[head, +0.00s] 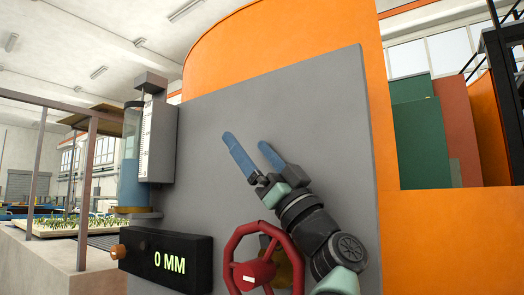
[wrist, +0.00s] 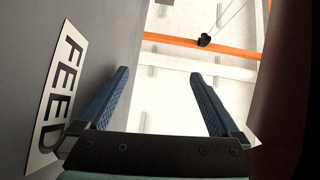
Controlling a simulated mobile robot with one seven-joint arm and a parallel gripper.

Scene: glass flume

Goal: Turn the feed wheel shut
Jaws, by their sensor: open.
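The red feed wheel (head: 257,273) sits low in front of the grey panel (head: 280,130) in the head view, its lower part cut off by the frame edge. A small pale mark shows on its hub. My gripper (head: 251,152) is above the wheel, its two blue fingers spread and pointing up and left, with nothing between them. In the wrist view my gripper (wrist: 165,95) is also open and empty. A white FEED label (wrist: 58,95) is on the grey surface at the left there.
A dark display (head: 165,262) reading 0 MM is left of the wheel, with an orange-brown knob (head: 118,252). A clear cylinder with blue liquid (head: 130,180) and a scale (head: 146,140) stand above it. A large orange structure (head: 300,30) rises behind the panel.

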